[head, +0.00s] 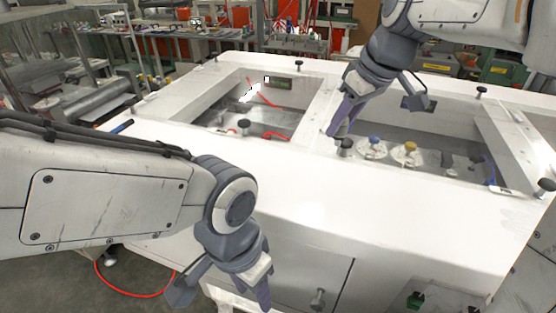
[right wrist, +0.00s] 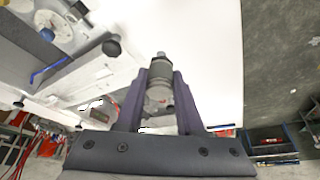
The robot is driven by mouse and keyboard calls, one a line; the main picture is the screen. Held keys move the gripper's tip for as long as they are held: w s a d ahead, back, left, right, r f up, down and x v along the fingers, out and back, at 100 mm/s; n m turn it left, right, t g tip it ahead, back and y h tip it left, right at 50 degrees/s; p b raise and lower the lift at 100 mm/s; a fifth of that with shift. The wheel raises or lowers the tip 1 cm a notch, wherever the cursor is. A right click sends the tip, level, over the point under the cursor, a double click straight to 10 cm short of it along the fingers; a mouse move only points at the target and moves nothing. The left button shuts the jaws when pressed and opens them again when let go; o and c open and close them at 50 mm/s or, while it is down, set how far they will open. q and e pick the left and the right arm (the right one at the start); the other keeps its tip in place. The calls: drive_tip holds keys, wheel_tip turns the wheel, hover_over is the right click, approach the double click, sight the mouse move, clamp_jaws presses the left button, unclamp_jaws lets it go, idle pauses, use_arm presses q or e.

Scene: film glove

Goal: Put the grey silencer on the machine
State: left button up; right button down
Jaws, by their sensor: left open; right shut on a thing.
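The white machine (head: 250,180) fills the middle of the head view, with two open wells in its top. My right gripper (head: 339,122) is above the machine, by the divider between the wells, with its fingers pointing down. In the right wrist view the grey silencer (right wrist: 159,76) stands between the fingers of my right gripper (right wrist: 159,85), which is shut on it. Its narrower end sticks out past the fingertips. In the head view I cannot make the silencer out clearly. My left gripper (head: 222,291) is open and empty, low in front of the machine's front face.
Black knobs (head: 244,125) stand up around the wells. The right well holds round white fittings with a blue top (head: 373,145) and a yellow top (head: 409,149). A red cable (head: 262,98) lies in the left well. The machine's front ledge is clear.

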drive_tip(key=a+f+p, duration=0.1)
drive_tip(key=a+f, duration=0.1)
drive_tip(key=a, duration=0.1)
drive_tip(key=a+f+p, duration=0.1)
drive_tip(key=a+f, duration=0.1)
drive_tip(key=a, duration=0.2)
drive_tip(key=w+a+f+p, duration=0.1)
drive_tip(key=a+f, duration=0.1)
drive_tip(key=a, duration=0.1)
drive_tip(key=shift+a+f, duration=0.1)
drive_tip(key=shift+a, duration=0.15)
wheel_tip(320, 180, down, 4)
drive_tip(key=shift+r+p, duration=0.1)
drive_tip(key=shift+p, duration=0.8)
drive_tip(key=shift+f, duration=0.2)
drive_tip(key=shift+f, duration=0.1)
drive_tip(key=shift+f+b, duration=0.15)
drive_tip(key=shift+b, duration=0.15)
drive_tip(key=c, duration=0.5)
unclamp_jaws()
drive_tip(key=shift+c, duration=0.2)
drive_tip(key=shift+r, duration=0.2)
